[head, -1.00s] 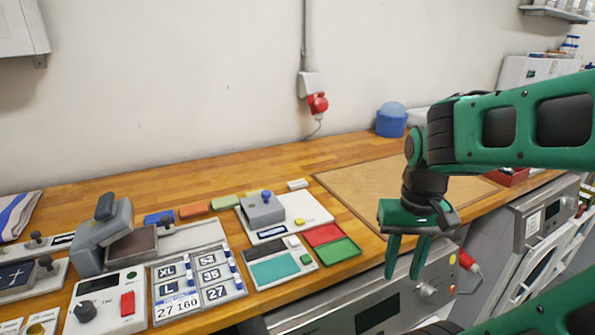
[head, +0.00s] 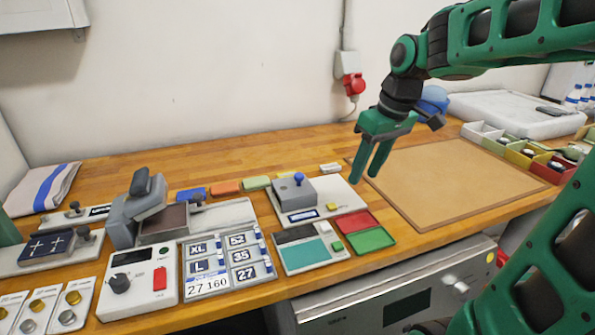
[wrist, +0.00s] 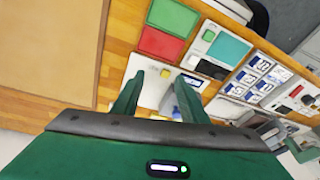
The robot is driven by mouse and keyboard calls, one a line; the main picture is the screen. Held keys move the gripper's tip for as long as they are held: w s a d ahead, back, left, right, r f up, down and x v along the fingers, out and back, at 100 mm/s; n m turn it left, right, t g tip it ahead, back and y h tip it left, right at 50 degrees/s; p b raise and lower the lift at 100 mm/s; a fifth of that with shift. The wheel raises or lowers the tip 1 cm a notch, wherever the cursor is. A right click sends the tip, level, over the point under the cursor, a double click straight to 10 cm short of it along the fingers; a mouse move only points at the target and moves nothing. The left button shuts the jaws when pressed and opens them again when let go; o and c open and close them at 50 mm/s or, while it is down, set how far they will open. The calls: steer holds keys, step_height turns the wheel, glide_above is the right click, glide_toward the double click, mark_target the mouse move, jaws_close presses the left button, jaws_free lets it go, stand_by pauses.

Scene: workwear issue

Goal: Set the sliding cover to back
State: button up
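The likely sliding cover is a grey block (head: 292,194) with a blue knob (head: 298,178) on top. It sits on the left part of a white base plate (head: 338,192), which has a label strip and a yellow button (head: 331,206). My gripper (head: 367,175) is open and empty, above and to the right of the block, apart from it. In the wrist view the open fingers (wrist: 157,95) reach over the white plate (wrist: 149,92). There the block and knob are largely hidden by the right finger.
Red (head: 358,223) and green (head: 371,239) trays and a teal-screened device (head: 304,252) stand in front of the plate. A size-label board (head: 228,264) and a control box with a red switch (head: 138,283) are left. A brown mat (head: 450,180) lies clear at right.

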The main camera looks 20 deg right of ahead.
mark_target(299, 174)
steer(key=w+a+r+n+y, duration=0.2)
steer(key=w+a+r+n, duration=0.2)
steer(key=w+a+n, duration=0.45)
steer(key=w+f, duration=0.1)
steer(key=f, duration=0.2)
steer(key=w+a+f+m, duration=0.1)
steer(key=w+f, duration=0.1)
steer(key=f, duration=0.1)
steer(key=w+a+f+m, duration=0.1)
steer(key=f, duration=0.2)
steer(key=shift+w+f+t, duration=0.25)
steer(key=shift+f+t, duration=0.05)
steer(key=shift+t, duration=0.1)
jaws_close()
